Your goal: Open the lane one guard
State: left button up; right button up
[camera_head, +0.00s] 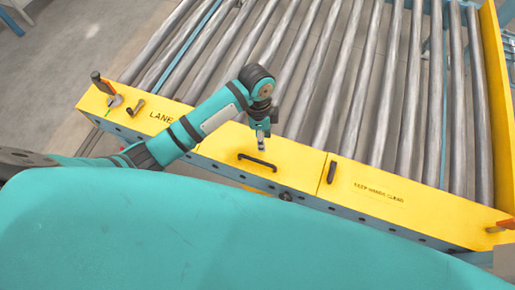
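The yellow guard (231,141) runs along the front of the roller conveyor, with black lettering "LANE" on its left part; the rest of the lettering is hidden behind my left arm. A black bar handle (257,162) sits on its middle part. The guard looks closed, flush with the yellow panels beside it. My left gripper (261,147) points down just above and behind the handle, apparently apart from it. Its fingers are too small to tell open from shut. My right gripper is not in view.
An orange-tipped lever (103,85) is at the left end, an orange handle (503,225) at the right. Metal rollers (365,85) lie behind. Bare floor (60,60) shows at left.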

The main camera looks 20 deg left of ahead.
pick_arm(q)
notch_tip(320, 180, up, 4)
jog(key=w+a+m+y, duration=0.1)
jog(key=w+m, duration=0.1)
jog(key=m, duration=0.1)
jog(key=g+b, duration=0.1)
jog(key=b, duration=0.1)
send_near(255, 159)
jog(key=f, duration=0.3)
jog(key=s+f, duration=0.1)
jog(key=f, duration=0.3)
jog(key=shift+s, duration=0.2)
jog(key=shift+s+f, duration=0.1)
jog(key=shift+f, duration=0.6)
jog(key=shift+c, duration=0.4)
grip_shut()
